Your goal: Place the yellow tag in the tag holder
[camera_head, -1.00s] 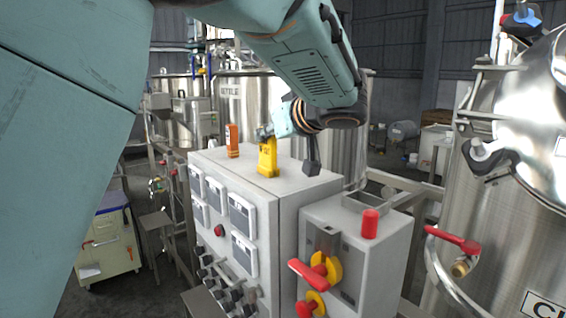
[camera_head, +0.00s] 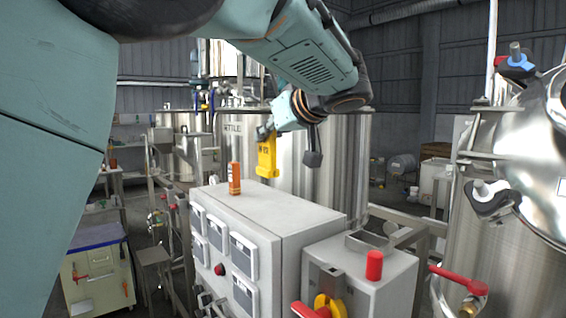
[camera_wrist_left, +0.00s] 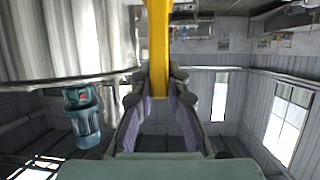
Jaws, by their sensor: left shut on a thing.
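The yellow tag (camera_head: 266,158) hangs upright in my left gripper (camera_head: 264,133), in the air above the grey control cabinet, clear of its top. In the left wrist view the yellow tag (camera_wrist_left: 158,40) runs up from between the two fingers of my left gripper (camera_wrist_left: 157,85), which is shut on it. My right gripper is not in view.
An orange block (camera_head: 234,178) stands upright on the control cabinet (camera_head: 275,212). A steel tank with a red-handled valve (camera_head: 458,280) is at right. The rest of the cabinet top is clear.

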